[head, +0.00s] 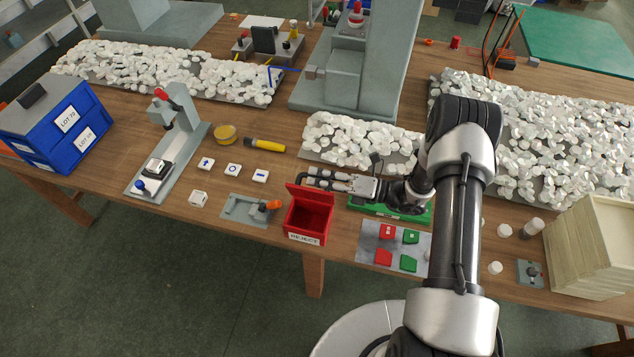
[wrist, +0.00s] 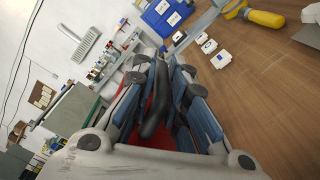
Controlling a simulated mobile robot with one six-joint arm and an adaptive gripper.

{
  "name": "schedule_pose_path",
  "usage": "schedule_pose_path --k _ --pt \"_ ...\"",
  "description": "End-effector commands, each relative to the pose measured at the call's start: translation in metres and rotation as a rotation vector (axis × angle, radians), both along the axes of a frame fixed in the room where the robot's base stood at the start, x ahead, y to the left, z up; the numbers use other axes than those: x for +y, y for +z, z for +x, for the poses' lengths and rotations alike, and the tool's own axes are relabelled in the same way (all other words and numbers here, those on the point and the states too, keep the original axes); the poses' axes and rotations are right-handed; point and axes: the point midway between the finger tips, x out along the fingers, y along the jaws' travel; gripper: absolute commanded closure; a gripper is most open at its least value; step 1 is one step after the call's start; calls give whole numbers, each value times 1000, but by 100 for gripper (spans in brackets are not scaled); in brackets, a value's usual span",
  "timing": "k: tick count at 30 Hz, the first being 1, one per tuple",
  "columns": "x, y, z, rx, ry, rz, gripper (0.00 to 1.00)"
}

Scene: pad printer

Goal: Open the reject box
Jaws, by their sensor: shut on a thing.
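The red reject box (head: 308,238) stands near the front edge of the table, with a white REJECT label on its front. Its red lid (head: 303,196) is raised and tilted back, and the dark red inside shows. My gripper (head: 318,178) is at the top edge of the lid, coming from the right. In the wrist view my gripper (wrist: 157,95) is shut on a dark bar (wrist: 155,112), which seems to be the lid's handle. Red of the box or lid shows behind the fingers; the rest is hidden there.
A grey fixture with an orange clamp (head: 246,209) sits left of the box. A plate with red and green pads (head: 396,245) lies to the right. A green tray (head: 405,214) is under my wrist. White parts pile (head: 360,142) behind. Small marked white blocks (head: 233,170) lie left.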

Motion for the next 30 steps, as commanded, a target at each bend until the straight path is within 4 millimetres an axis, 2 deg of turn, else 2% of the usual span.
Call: schedule_pose_path --k 1,7,26,27,30 --pt "-3 1 6 12 -10 7 100" --pt "-5 -2 12 91 -9 35 100" --pt "-7 -5 14 136 -12 47 100" --pt "-6 -5 14 136 -11 47 84" --pt "-6 -5 13 138 -10 47 77"
